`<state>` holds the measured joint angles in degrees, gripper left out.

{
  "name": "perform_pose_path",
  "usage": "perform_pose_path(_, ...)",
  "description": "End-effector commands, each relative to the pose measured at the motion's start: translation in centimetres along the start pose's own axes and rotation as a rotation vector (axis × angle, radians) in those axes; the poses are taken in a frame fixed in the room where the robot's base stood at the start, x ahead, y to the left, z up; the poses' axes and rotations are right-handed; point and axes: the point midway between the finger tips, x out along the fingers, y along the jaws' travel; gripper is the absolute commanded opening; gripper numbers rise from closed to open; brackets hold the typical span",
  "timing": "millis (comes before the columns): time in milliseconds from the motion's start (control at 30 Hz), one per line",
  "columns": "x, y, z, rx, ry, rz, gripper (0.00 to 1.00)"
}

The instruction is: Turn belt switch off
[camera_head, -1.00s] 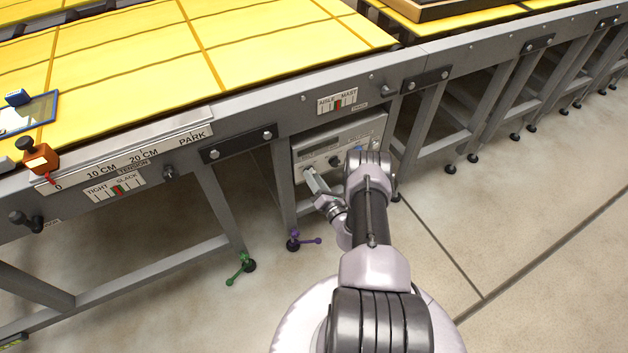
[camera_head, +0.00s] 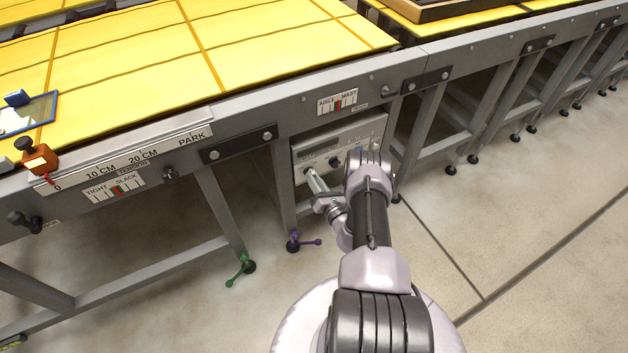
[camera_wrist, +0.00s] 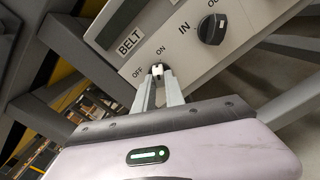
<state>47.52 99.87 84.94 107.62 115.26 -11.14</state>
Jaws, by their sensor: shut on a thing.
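The control panel (camera_head: 352,134) is a light grey box under the conveyor frame; its face fills the top of the wrist view (camera_wrist: 192,76). The belt switch (camera_wrist: 157,68) is a small pale piece below the BELT label, close to the OFF and ON marks. My gripper (camera_wrist: 159,76) is shut on it, one finger on each side. The fingers cover most of the switch, so I cannot tell which mark it points to. In the head view my gripper (camera_head: 312,174) reaches the panel's lower left, and my arm hides the panel's right part.
A black knob (camera_wrist: 212,29) marked IN sits right of the switch. Grey frame legs (camera_head: 283,185) stand beside the panel. The yellow belt (camera_head: 130,60) runs above.

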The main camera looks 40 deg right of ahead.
Motion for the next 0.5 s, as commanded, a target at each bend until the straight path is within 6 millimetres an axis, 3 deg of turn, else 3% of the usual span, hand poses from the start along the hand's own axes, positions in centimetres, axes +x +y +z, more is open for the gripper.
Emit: perform_pose_path(500,-0.04,-0.03,-0.03,-0.487,0.001,-0.001,0.00)
